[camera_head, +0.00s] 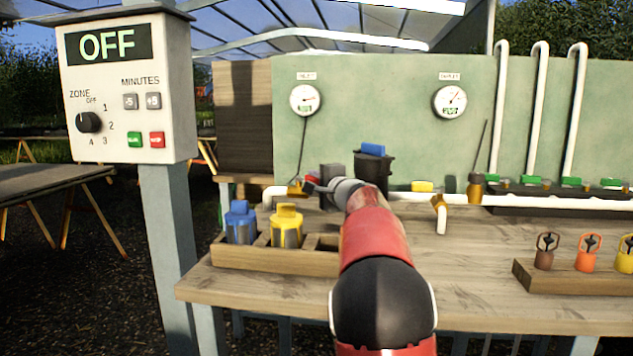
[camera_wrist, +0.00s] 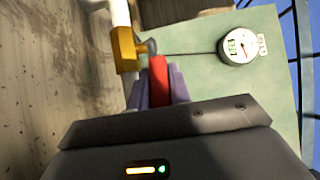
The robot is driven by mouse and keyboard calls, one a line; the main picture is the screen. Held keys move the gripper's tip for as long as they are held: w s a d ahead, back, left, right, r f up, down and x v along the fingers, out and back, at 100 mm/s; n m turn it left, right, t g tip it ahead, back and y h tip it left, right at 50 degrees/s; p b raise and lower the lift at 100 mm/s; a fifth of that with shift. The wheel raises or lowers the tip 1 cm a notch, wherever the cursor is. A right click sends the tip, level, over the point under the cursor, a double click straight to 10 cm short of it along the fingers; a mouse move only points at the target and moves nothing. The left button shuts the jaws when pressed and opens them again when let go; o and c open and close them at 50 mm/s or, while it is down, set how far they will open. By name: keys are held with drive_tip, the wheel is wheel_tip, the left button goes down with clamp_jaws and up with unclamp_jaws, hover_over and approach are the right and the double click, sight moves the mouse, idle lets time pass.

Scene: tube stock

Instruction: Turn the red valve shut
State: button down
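The red valve handle (camera_wrist: 159,84) shows in the wrist view between the two purple-grey fingers of my gripper (camera_wrist: 160,88), which lie close against both its sides. The handle's far end meets a grey stem beside a brass valve body (camera_wrist: 123,48) on a white pipe. In the head view the brass body (camera_head: 296,189) sits on the pipe at the back of the bench, below the left gauge. My gripper (camera_head: 313,184) reaches it there from the right.
A wooden rack (camera_head: 262,258) with a blue-topped (camera_head: 240,222) and a yellow-topped piece (camera_head: 286,226) stands in front of the valve. A black canister (camera_head: 373,172) stands behind my arm. A control box (camera_head: 128,90) reading OFF is at left. Bare bench (camera_head: 470,265) lies to the right.

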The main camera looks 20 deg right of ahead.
drive_tip(key=h+b, duration=0.1)
drive_tip(key=a+m+b, duration=0.1)
drive_tip(key=b, duration=0.1)
drive_tip(key=shift+s+f+h+b, duration=0.15)
drive_tip(key=shift+f+h+b, duration=0.15)
drive_tip(key=shift+f+h, duration=0.1)
drive_tip(key=shift+s+a+r+m+h+b, duration=0.1)
drive_tip(key=shift+a+r+m+h+b, duration=0.05)
drive_tip(key=shift+m+h+b, duration=0.45)
drive_tip(key=shift+a+r+m+h+b, duration=0.15)
drive_tip(key=shift+m+h+b, duration=0.2)
drive_tip(key=shift+h, duration=0.45)
drive_tip(key=c, duration=1.6)
unclamp_jaws()
drive_tip(key=shift+o, duration=0.2)
drive_tip(key=s, duration=0.2)
drive_tip(key=s+a+b, duration=0.1)
drive_tip(key=s, duration=0.2)
drive_tip(key=s+b, duration=0.1)
drive_tip(key=s, duration=0.1)
drive_tip(key=shift+s+a, duration=0.25)
drive_tip(key=shift+s, duration=0.1)
